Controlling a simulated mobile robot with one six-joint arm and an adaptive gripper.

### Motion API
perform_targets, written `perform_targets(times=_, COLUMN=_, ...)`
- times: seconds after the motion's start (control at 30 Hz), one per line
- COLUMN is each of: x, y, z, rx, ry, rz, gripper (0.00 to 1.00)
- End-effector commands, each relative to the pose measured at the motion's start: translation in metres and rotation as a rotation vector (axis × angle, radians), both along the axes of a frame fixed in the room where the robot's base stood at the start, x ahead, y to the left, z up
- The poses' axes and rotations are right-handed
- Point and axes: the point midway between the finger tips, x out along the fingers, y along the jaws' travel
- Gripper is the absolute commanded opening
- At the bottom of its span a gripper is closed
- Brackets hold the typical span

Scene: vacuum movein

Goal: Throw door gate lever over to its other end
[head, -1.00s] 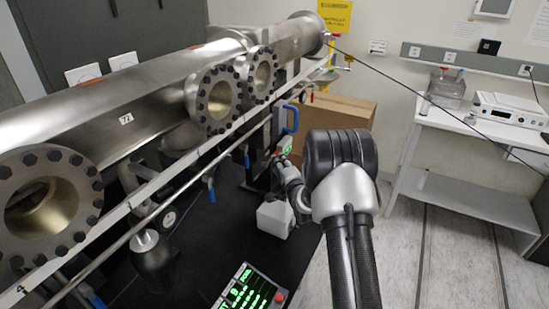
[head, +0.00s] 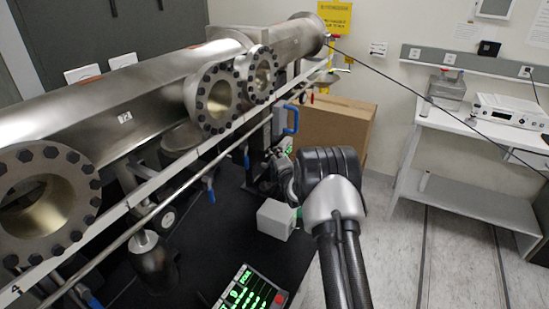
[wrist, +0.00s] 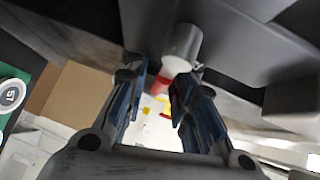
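In the wrist view a short pale grey cylinder with a red end (wrist: 181,50), which looks like the door gate lever, sticks out below a dark grey body. My gripper (wrist: 158,82) is open, and its two blue-edged fingers point toward this lever. In the head view my gripper (head: 263,180) is small and dark beside the dark stand under the pipe, and the lever cannot be made out there.
A green panel with a round white dial (wrist: 11,95) is at the left of the wrist view. A blue handle (head: 291,119) is above my gripper in the head view. The steel pipe (head: 120,85) and rail run along the left. A cardboard box (head: 335,125) stands behind.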

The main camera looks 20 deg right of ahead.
Motion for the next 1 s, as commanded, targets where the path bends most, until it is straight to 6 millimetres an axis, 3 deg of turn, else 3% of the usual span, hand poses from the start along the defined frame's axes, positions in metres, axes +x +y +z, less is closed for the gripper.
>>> perform_targets(times=0.3, x=-0.0002, y=0.0, z=0.0, rx=0.0, ry=0.0, rz=0.0, gripper=0.0)
perform_targets(times=1.0, x=0.0, y=0.007, z=-0.0008, rx=0.014, ry=0.011, rz=0.002, gripper=0.0)
